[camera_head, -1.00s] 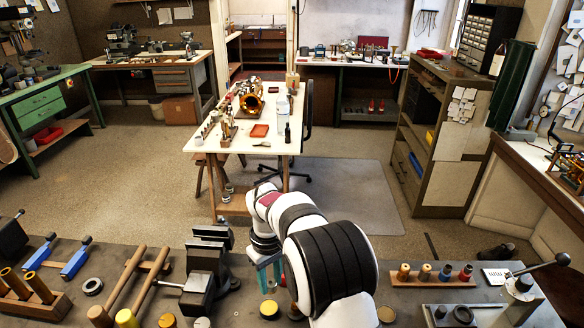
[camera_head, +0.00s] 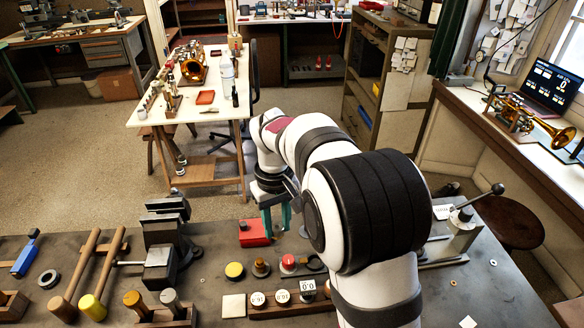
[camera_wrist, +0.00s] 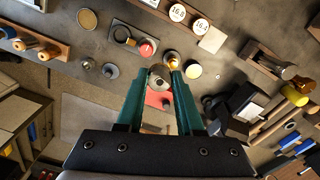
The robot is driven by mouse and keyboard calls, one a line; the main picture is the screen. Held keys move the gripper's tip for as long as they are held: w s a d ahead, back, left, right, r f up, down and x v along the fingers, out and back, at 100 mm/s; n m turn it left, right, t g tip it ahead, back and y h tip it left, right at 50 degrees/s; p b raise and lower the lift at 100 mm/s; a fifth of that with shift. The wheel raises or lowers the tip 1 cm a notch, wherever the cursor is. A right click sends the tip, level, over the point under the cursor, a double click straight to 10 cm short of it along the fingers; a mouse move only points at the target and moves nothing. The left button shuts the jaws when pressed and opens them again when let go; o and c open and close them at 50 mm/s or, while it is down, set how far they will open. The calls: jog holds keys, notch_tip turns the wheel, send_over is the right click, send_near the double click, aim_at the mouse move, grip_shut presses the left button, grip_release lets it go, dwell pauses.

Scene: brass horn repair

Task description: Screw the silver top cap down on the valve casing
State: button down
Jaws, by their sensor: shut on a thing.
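My gripper (camera_head: 276,218) hangs over the front workbench, just beside a red block (camera_head: 252,233) in the head view. In the wrist view the teal fingers of my gripper (camera_wrist: 160,76) are shut on a small silver round piece (camera_wrist: 158,80), which looks like the top cap. In the head view the piece is too small to make out. A brass horn (camera_head: 526,112) with upright valves stands on the right-hand bench, well away from my gripper. Another brass horn (camera_head: 191,66) stands on the white table. I cannot tell which valve casing the cap belongs to.
A row below my gripper holds a yellow cap (camera_head: 235,270), a brass part (camera_head: 261,267), a red button (camera_head: 289,261) and a dark ring (camera_head: 315,262). A vise (camera_head: 165,235) stands left. A laptop (camera_head: 550,85) stands behind the right horn. A stool (camera_head: 512,222) is at right.

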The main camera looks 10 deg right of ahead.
jog(key=a+f, duration=0.1)
jog(key=f, duration=0.1)
jog(key=w+a+f+n, duration=0.1)
jog(key=a+f, duration=0.1)
jog(key=w+a+f+n, duration=0.1)
jog(key=f, duration=0.1)
jog(key=shift+w+a+f, duration=0.1)
jog(key=shift+a+f, duration=0.15)
jog(key=shift+a, duration=0.1)
send_over(260, 261)
jog(key=shift+f, duration=2.4)
jog(key=shift+f, duration=1.3)
jog(key=c, duration=1.3)
grip_release()
grip_shut()
jog(key=m, duration=0.4)
